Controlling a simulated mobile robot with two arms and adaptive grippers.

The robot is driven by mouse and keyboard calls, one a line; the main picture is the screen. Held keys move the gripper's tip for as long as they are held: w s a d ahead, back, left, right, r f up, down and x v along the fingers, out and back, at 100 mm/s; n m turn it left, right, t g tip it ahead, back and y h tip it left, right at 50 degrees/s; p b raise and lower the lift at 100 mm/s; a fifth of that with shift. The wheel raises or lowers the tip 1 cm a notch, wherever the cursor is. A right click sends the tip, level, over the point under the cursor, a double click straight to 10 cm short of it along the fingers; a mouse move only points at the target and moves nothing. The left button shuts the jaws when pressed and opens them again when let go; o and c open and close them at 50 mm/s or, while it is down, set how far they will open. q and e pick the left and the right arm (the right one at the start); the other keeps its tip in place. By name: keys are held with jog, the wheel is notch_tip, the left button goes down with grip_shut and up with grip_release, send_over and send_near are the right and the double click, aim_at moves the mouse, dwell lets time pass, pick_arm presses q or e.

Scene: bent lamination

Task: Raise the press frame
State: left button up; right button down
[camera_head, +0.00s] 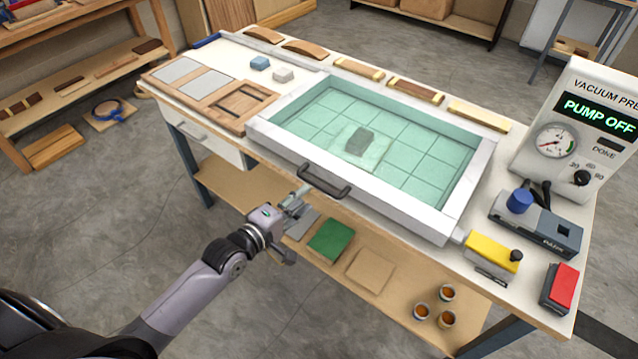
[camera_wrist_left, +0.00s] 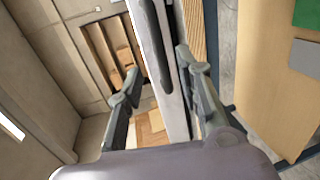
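The press frame (camera_head: 455,218) is a white rectangular frame with a teal translucent sheet, lying lowered on the bench. A grey block (camera_head: 361,142) on a pale square shows through the sheet. A dark bar handle (camera_head: 325,182) sits on the frame's front side. My left gripper (camera_head: 299,194) is just left of and in front of the handle. In the left wrist view, my left gripper (camera_wrist_left: 157,78) has its fingers spread apart, with the white frame edge and dark handle (camera_wrist_left: 163,45) showing between them. Contact with the handle cannot be told. My right gripper is not in view.
The vacuum press console (camera_head: 575,130) reads PUMP OFF at the right. A blue-knobbed valve box (camera_head: 535,222), a yellow box (camera_head: 493,252) and a red button (camera_head: 562,287) stand in front of it. Wooden panels (camera_head: 238,105) lie left of the frame. A lower shelf holds a green sheet (camera_head: 330,239).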

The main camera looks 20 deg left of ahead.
aim_at(317, 187)
pick_arm(q)
jog(key=x, duration=0.7)
jog(key=shift+w+d, duration=0.1)
jog(key=shift+w, duration=0.2)
jog(key=shift+c, duration=0.2)
grip_shut()
dwell(0.3)
